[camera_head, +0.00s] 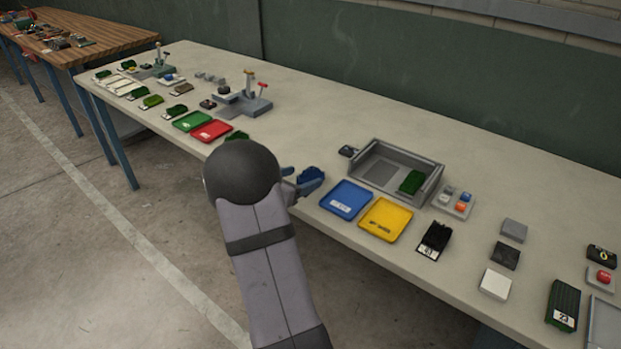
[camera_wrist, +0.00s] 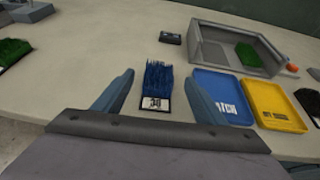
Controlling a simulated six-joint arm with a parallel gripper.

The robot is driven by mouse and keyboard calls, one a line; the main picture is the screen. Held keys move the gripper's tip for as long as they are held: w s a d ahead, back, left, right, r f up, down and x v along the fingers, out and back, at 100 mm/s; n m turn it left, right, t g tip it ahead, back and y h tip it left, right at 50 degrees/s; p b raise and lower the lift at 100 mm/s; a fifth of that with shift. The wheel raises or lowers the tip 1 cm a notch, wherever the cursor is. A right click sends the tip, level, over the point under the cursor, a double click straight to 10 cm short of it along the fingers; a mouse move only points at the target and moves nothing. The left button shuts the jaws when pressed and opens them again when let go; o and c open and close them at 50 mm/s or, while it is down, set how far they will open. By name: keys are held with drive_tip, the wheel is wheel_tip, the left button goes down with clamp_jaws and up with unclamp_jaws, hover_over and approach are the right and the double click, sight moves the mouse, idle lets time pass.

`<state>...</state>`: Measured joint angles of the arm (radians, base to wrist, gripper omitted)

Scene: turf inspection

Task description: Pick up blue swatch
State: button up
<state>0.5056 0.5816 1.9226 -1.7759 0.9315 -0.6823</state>
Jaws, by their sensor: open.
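The blue swatch (camera_wrist: 158,84) is a small tuft of blue turf on a dark base with a white label at its near side. It lies on the table, and in the wrist view it shows between my two open fingers, a little beyond them. My gripper (camera_wrist: 160,98) is open and empty. In the head view the blue swatch (camera_head: 311,176) is at the table's front edge, left of the blue tray. There my gripper (camera_head: 298,182) is beside it, mostly hidden behind my own arm.
A blue tray (camera_head: 346,200) and a yellow tray (camera_head: 386,220) lie right of the swatch. Behind them stands a grey open-fronted box (camera_head: 425,166) with a green swatch (camera_head: 411,182) inside. A small dark device (camera_wrist: 170,38) sits behind the swatch. A black swatch (camera_head: 434,239) lies further right.

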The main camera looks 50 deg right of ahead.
sight(307, 177)
drive_tip(key=shift+f+p+x, duration=0.15)
drive_tip(key=shift+p+x, duration=0.2)
drive_tip(key=shift+x, duration=0.95)
drive_tip(key=shift+f+p+x, duration=0.2)
drive_tip(key=shift+p+x, duration=0.1)
drive_tip(key=shift+x, duration=1)
drive_tip(key=shift+a, duration=0.15)
drive_tip(key=shift+c, duration=0.4)
drive_tip(key=c, duration=1)
